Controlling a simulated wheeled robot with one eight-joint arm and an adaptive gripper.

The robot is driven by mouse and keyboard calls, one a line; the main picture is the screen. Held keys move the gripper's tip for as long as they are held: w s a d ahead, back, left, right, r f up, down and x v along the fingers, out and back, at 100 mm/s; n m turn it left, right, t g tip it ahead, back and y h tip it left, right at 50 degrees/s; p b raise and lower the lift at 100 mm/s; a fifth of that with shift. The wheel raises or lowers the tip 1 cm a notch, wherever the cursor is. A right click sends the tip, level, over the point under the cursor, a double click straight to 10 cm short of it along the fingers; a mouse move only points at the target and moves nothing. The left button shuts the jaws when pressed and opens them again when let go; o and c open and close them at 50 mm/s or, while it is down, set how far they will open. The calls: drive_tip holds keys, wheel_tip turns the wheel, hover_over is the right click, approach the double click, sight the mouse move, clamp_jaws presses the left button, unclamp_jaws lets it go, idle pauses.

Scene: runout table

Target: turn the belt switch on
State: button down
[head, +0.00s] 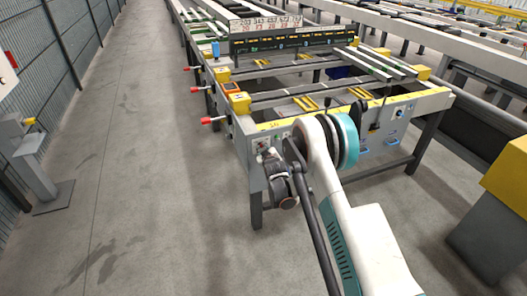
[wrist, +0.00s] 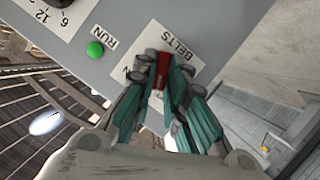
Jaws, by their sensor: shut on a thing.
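The belt switch (wrist: 161,66) is a small red handle on a grey panel, on a white plate marked BELTS (wrist: 181,46). In the wrist view my gripper (wrist: 166,73) has its teal fingers on either side of the red handle, shut on it. The fingers hide part of the handle and plate, and I cannot tell which position it is turned to. In the head view the grey control panel (head: 283,139) is at the near left corner of the runout table (head: 345,112), with my gripper low against it and partly hidden by my arm.
A green button (wrist: 95,49) beside a RUN label (wrist: 112,42) and a numbered dial (wrist: 60,3) share the panel. Red-tipped handles (head: 206,120) stick out from the table's left side. A grey post (head: 38,165) stands at far left. The concrete aisle (head: 140,140) between is clear.

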drive_tip(key=shift+w+d+f+m+g+y, duration=0.1)
drive_tip(key=shift+d+m+g+y, duration=0.15)
drive_tip(key=shift+m+y, duration=1.1)
drive_tip(key=shift+d+m+g+y, duration=0.25)
drive_tip(key=shift+m+y, duration=0.55)
drive_tip(key=shift+m, duration=1.05)
drive_tip(key=shift+w+d+f+m+g+y, duration=0.15)
drive_tip(key=shift+m+g+y, duration=0.15)
drive_tip(key=shift+m+y, duration=1.05)
drive_tip(key=shift+s+r+m, duration=0.1)
drive_tip(key=shift+m, duration=0.35)
drive_tip(key=c, duration=1.6)
unclamp_jaws()
drive_tip(key=shift+d, duration=0.1)
drive_tip(key=v, duration=1.2)
